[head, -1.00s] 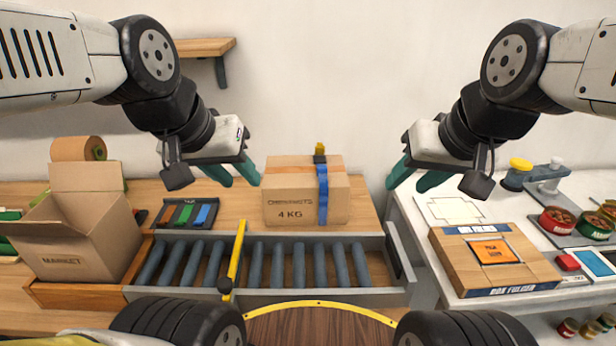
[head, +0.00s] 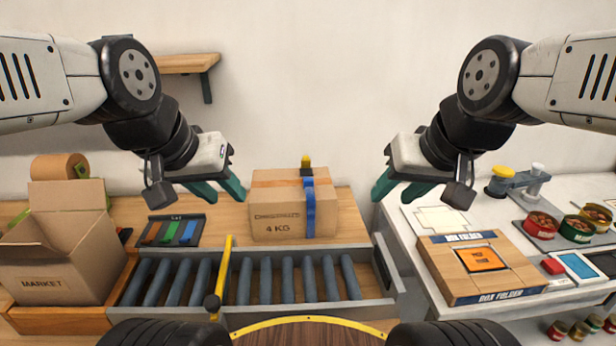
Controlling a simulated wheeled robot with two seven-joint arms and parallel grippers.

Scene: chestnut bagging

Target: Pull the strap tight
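The closed cardboard box (head: 275,222), printed "4 KG", stands on the wooden table behind the rollers. A blue strap (head: 310,210) runs over its top and down its front, right of the middle. A small yellow and black piece (head: 306,165) stands at the strap on the box's top back edge. My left gripper (head: 222,191) is left of the box, apart from it, with green fingers spread and nothing between them. My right gripper (head: 392,192) is right of the box, also apart, with its fingers spread and empty.
The roller conveyor (head: 372,310) with a yellow bar (head: 224,270) lies in front of the box. An open "MARKET" carton (head: 50,268) stands at left. A white table (head: 411,268) at right holds a box folder (head: 484,270) and several tins. Air around the box is clear.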

